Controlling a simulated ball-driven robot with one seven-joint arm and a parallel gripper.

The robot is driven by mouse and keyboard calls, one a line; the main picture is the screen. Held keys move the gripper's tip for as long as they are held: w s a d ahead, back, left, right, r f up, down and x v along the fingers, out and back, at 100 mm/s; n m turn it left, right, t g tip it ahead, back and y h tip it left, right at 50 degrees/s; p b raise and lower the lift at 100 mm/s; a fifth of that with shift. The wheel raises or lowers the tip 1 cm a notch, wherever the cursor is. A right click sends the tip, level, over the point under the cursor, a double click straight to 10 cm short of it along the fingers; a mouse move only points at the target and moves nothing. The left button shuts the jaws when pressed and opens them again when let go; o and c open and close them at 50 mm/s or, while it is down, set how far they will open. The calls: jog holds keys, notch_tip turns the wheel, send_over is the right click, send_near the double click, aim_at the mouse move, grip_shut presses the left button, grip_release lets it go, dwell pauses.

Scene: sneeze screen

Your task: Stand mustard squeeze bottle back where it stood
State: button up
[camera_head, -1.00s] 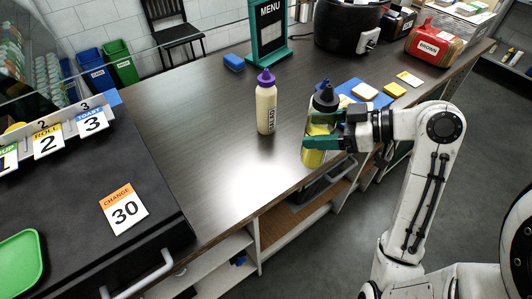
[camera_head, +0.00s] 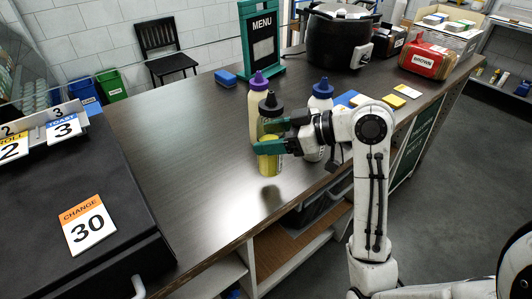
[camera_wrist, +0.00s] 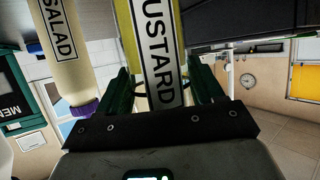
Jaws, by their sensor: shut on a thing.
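My gripper (camera_head: 264,137), with green fingers, is shut on the mustard squeeze bottle (camera_head: 269,163), a yellow bottle with a dark cap. The bottle is upright over the counter (camera_head: 185,150), and a reflection shows below its base. It looks slightly raised, but the gap is hard to judge. In the wrist view the mustard bottle (camera_wrist: 157,45) shows its label between the fingers (camera_wrist: 160,90). The salad bottle (camera_head: 253,108), cream with a purple cap, stands just behind it, partly hidden. It also shows in the wrist view (camera_wrist: 65,50). A white blue-capped bottle (camera_head: 313,154) stands behind my gripper, partly covered.
A blue block (camera_head: 226,78), the menu stand (camera_head: 262,40) and a black pot (camera_head: 338,42) are at the back. The dark case (camera_head: 85,190) is at left. The counter's left middle is clear.

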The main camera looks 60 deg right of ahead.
jog(key=shift+w+f, duration=0.4)
jog(key=shift+f, duration=0.1)
jog(key=shift+w+f, duration=0.15)
jog(key=shift+f, duration=0.75)
jog(key=shift+w+f, duration=0.15)
jog(key=shift+f, duration=0.75)
jog(key=shift+f, duration=0.15)
jog(key=o, duration=1.3)
jog(key=shift+o, duration=0.2)
jog(key=v, duration=1.2)
